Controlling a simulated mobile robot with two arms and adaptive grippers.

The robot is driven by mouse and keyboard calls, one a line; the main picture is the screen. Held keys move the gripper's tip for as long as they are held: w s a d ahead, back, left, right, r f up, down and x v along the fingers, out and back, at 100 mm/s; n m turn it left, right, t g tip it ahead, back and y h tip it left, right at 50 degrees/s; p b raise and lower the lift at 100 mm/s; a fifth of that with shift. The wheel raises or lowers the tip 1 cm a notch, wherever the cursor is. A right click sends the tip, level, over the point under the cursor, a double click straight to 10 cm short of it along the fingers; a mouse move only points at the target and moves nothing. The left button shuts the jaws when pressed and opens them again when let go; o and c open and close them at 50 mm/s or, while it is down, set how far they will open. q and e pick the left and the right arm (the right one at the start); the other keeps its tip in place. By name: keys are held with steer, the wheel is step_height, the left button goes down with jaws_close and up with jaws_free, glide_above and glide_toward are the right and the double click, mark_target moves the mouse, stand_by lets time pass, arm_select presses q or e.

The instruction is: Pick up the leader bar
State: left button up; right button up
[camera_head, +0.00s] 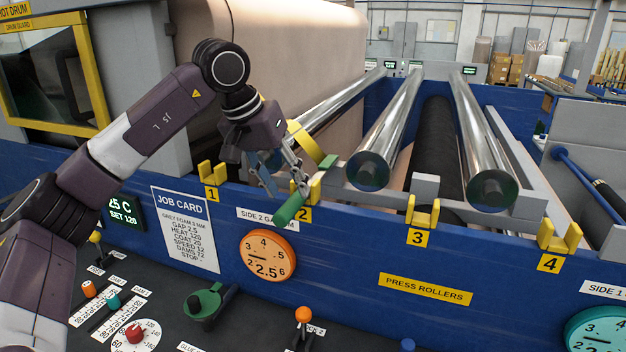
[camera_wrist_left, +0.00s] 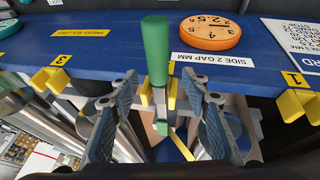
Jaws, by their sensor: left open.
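The bar with a green handle (camera_head: 291,208), which looks like the leader bar, rests at yellow bracket 2 (camera_head: 315,188) on the blue machine's front edge. Its handle also shows in the left wrist view (camera_wrist_left: 155,50), pointing out over the edge. My left gripper (camera_head: 284,184) is open above and around the bar. In the wrist view its two fingers (camera_wrist_left: 160,88) stand on either side of the bar, with gaps visible. The bar's far part is partly hidden by the gripper. My right gripper is not in view.
Yellow brackets 1 (camera_head: 211,174), 3 (camera_head: 422,212) and 4 (camera_head: 559,236) line the same edge. Shiny rollers (camera_head: 390,130) lie behind. An orange gap dial (camera_head: 267,255) is on the front panel. A control panel with levers and knobs lies below, including a green lever (camera_head: 208,303).

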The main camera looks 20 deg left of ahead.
mark_target(292, 197)
arm_select(q)
steer(key=shift+p+x, duration=0.55)
steer(key=shift+x, duration=1.2)
steer(key=shift+s+d+r, duration=0.1)
steer(key=shift+s+d, duration=0.05)
jaws_close()
